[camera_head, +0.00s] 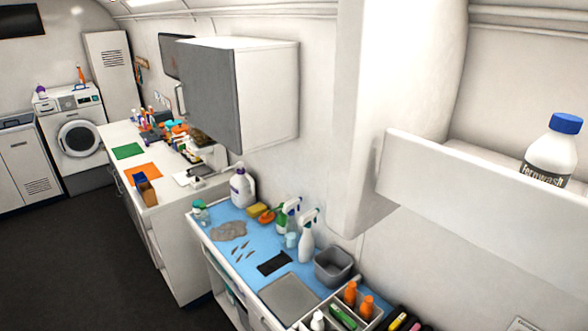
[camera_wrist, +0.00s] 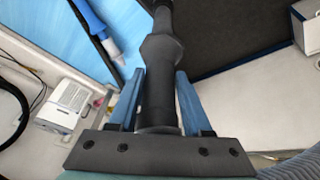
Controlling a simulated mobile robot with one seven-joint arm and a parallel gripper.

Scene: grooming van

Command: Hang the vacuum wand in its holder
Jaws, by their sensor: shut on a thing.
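In the wrist view, my gripper (camera_wrist: 157,76) has its two blue fingers on either side of a dark grey tube, the vacuum wand (camera_wrist: 161,48). It is shut on the wand. The wand runs up the picture from between the fingers, with a wider collar just beyond the fingertips. I cannot make out the wand's holder in either view. My gripper and the wand do not show in the head view.
In the wrist view, a blue surface (camera_wrist: 45,38) carries a blue and white object (camera_wrist: 98,28); a pale box (camera_wrist: 66,103) is at left. The head view shows a blue-topped counter (camera_head: 222,214) with bottles, a wall cabinet (camera_head: 270,95), a shelf (camera_head: 470,190) at right and clear dark floor (camera_head: 75,260).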

